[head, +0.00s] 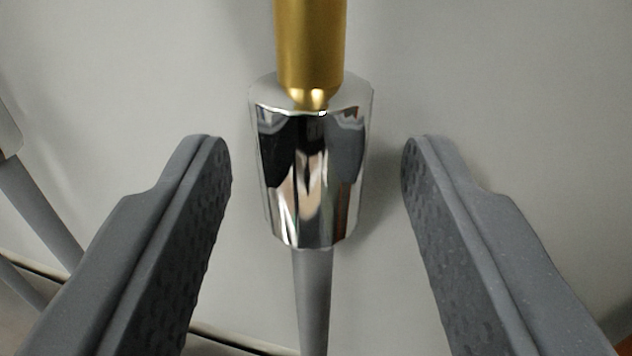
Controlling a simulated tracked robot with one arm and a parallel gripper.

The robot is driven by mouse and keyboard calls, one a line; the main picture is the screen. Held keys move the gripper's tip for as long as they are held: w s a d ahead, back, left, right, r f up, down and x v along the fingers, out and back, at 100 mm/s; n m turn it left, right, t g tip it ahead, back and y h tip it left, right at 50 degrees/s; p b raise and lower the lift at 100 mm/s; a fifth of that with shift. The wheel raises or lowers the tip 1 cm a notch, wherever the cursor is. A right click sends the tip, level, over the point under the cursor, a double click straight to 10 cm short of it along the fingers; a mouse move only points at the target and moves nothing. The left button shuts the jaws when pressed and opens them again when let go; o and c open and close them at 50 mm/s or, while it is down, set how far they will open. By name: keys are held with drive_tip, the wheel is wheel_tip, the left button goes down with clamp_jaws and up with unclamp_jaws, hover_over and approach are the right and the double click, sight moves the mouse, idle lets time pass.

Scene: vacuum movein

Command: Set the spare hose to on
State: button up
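A shiny chrome hose connector (310,180) stands upright in the middle of the head view. A brass-coloured cylinder (311,40) meets its top, and a grey hose (313,300) runs down from its lower end. I cannot tell whether this is the spare hose. My gripper (316,160) is open. One grey textured finger is on each side of the connector, with a visible gap on both sides, so neither finger touches it in this view. The top of the brass cylinder and the lower end of the hose are out of frame.
A pale grey wall or panel (480,80) lies behind the connector. Another grey hose (40,210) with a light fitting (8,135) shows at the left edge. A dark edge line crosses low in the picture. A small orange-brown patch is at the lower right corner.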

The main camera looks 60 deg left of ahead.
clamp_jaws()
drive_tip(key=shift+w+r+p, duration=0.1)
drive_tip(key=shift+r+p, duration=0.35)
drive_tip(key=shift+r, duration=1.65)
drive_tip(key=shift+o, duration=0.3)
unclamp_jaws()
drive_tip(key=shift+o, duration=0.6)
drive_tip(key=shift+f, duration=0.1)
drive_tip(key=shift+d, duration=0.1)
drive_tip(key=b+v, duration=0.2)
drive_tip(key=v, duration=1.1)
drive_tip(key=shift+d, duration=0.3)
